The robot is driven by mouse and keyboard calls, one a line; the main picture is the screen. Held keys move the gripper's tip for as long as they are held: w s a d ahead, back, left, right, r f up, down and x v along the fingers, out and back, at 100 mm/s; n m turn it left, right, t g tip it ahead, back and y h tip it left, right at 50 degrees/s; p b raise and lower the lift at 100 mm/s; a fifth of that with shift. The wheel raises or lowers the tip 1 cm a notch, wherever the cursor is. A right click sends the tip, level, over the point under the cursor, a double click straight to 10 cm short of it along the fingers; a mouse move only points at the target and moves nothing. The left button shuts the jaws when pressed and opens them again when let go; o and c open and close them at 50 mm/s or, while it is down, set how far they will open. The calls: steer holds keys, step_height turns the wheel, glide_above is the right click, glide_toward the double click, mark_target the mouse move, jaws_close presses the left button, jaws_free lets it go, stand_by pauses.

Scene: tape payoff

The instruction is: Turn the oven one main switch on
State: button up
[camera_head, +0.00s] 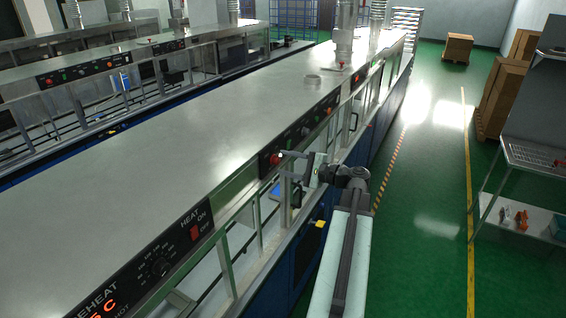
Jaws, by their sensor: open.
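The near oven (150,130) is a long steel machine with black control panels along its side. A red round knob (275,160) sits on the panel further along. I cannot tell which of these is the main switch of oven one, nor the rocker's position. My gripper (285,164) is open and empty, its fingers pointing left at the red knob. I cannot tell whether they touch it.
A second oven line (90,72) runs parallel at the left. The green floor (430,150) to the right is clear. A steel shelf rack (530,155) stands at the right edge, with stacked cartons (500,95) behind it. An exhaust duct (345,40) rises from the near oven.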

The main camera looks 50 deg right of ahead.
steer(key=v, duration=0.6)
steer(key=shift+s, duration=0.1)
